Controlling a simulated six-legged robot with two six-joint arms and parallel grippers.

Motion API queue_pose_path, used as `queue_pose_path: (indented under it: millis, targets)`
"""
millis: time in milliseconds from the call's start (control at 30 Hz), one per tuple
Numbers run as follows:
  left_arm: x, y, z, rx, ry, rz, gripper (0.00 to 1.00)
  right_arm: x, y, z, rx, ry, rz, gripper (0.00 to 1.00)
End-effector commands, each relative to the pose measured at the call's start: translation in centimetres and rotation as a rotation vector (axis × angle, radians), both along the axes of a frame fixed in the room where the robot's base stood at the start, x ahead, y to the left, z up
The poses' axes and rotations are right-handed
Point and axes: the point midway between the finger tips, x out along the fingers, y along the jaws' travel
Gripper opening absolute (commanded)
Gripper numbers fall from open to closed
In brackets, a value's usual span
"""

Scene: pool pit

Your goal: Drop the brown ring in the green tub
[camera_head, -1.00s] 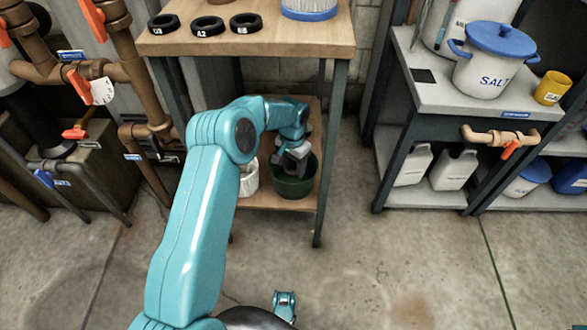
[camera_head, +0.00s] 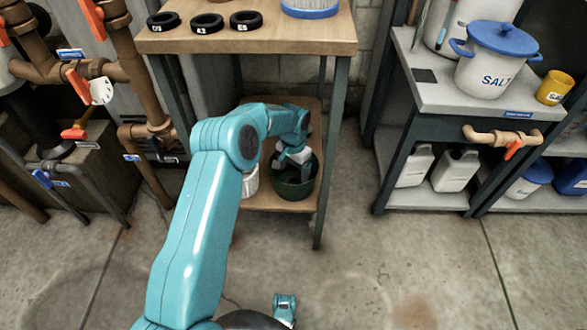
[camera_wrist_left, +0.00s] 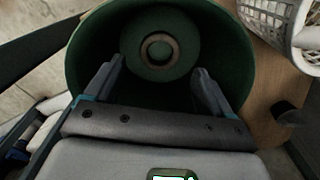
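The green tub (camera_head: 296,190) stands on the lower shelf of the wooden-topped bench. In the left wrist view the green tub (camera_wrist_left: 78,62) opens in front of my left gripper. The brown ring (camera_wrist_left: 174,50) lies inside it, looking flat on the tub's floor, apart from the fingers. My left gripper (camera_wrist_left: 160,84) is open, with its two fingers wide apart and nothing between them. In the head view my left gripper (camera_head: 293,164) is at the tub's mouth, its fingertips partly hidden. My right gripper is not in view.
A white basket (camera_wrist_left: 286,22) stands beside the tub on the shelf. The bench top (camera_head: 290,38) above holds several black rings, including one at the left (camera_head: 163,21). Bench legs (camera_head: 329,150) flank the shelf. The concrete floor in front is mostly clear.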

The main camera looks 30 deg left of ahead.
Motion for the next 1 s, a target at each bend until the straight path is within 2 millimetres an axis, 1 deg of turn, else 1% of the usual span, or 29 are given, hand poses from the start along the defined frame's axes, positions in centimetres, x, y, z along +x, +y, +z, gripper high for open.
queue_pose_path:
  millis: [200, 333, 467, 600, 733, 833, 1000]
  targets:
    - [0.0, 0.0, 0.2, 0.0, 0.0, 0.0, 0.83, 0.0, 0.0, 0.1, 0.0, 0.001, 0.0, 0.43]
    - [0.0, 0.0, 1.3, 0.0, 0.0, 0.0, 0.83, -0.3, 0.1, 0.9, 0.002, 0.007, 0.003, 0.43]
    - [0.0, 0.0, 3.3, 0.001, -0.001, 0.0, 0.83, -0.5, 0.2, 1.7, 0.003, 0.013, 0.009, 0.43]
    - [0.0, 0.0, 6.2, 0.001, -0.001, 0.0, 0.83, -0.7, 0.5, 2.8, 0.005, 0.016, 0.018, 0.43]
    - [0.0, 0.0, 8.2, 0.0, -0.001, -0.001, 0.83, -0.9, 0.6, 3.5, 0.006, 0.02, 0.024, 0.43]
    - [0.0, 0.0, 8.8, 0.0, 0.0, -0.001, 0.83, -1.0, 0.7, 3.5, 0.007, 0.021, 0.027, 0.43]
    - [0.0, 0.0, 8.7, 0.0, 0.0, -0.001, 0.83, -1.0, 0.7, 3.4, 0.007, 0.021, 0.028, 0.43]
